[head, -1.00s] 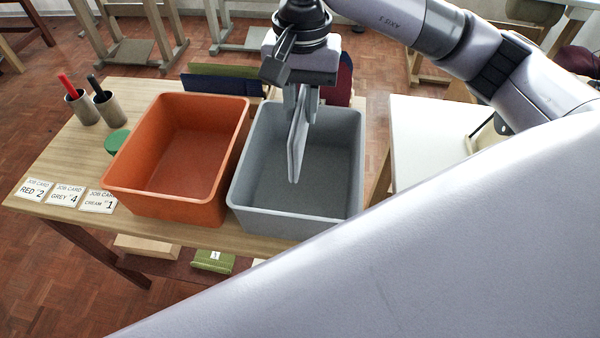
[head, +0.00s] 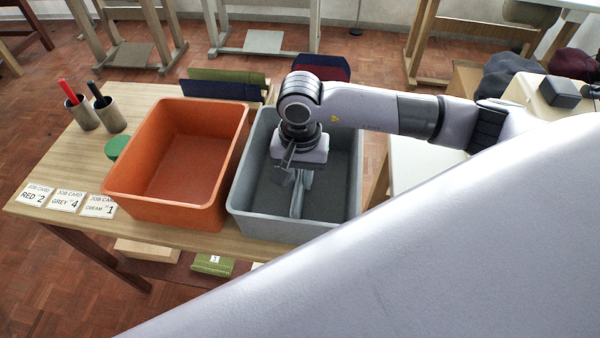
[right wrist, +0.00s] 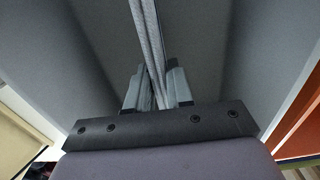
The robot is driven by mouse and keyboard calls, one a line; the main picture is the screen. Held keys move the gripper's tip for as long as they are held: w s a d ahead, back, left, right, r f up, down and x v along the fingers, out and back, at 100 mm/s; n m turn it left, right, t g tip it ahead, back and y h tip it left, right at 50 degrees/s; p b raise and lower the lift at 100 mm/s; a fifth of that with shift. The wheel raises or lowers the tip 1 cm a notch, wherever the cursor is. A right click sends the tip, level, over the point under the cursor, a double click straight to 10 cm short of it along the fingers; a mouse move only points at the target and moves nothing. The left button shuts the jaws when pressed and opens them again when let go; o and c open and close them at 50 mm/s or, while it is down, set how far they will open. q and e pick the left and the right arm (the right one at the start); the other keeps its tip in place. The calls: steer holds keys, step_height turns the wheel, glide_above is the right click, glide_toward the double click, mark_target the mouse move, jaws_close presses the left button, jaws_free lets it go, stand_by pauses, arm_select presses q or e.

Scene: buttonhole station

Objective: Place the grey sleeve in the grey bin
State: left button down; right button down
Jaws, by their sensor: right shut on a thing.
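The grey bin (head: 275,229) stands on the wooden table, just right of the orange bin. My right gripper (head: 300,182) points down into the grey bin, shut on the grey sleeve (head: 297,205). The sleeve hangs thin and edge-on between the fingers, inside the bin's walls. In the right wrist view the sleeve (right wrist: 150,45) shows as a light grey strip between the two fingertips (right wrist: 157,88), with grey bin walls around it. I cannot tell whether its lower edge touches the bin floor. My left gripper is out of view.
The orange bin (head: 168,212) looks empty. Two pen cups (head: 110,115), a green lid (head: 117,145) and job cards (head: 70,200) lie to the left. Dark blue and green folded pieces (head: 222,88) stand behind the bins. A large pale part of mine covers the lower right.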

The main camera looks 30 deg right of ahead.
steer(key=shift+f, duration=0.1)
steer(key=shift+f+b, duration=0.1)
steer(key=shift+b, duration=0.2)
steer(key=c, duration=1)
jaws_free()
steer(key=shift+r, duration=0.2)
steer(key=shift+r+p, duration=0.2)
steer(key=shift+p, duration=0.25)
step_height(320, 180, up, 12)
steer(key=b, duration=0.1)
steer(key=shift+f, duration=0.15)
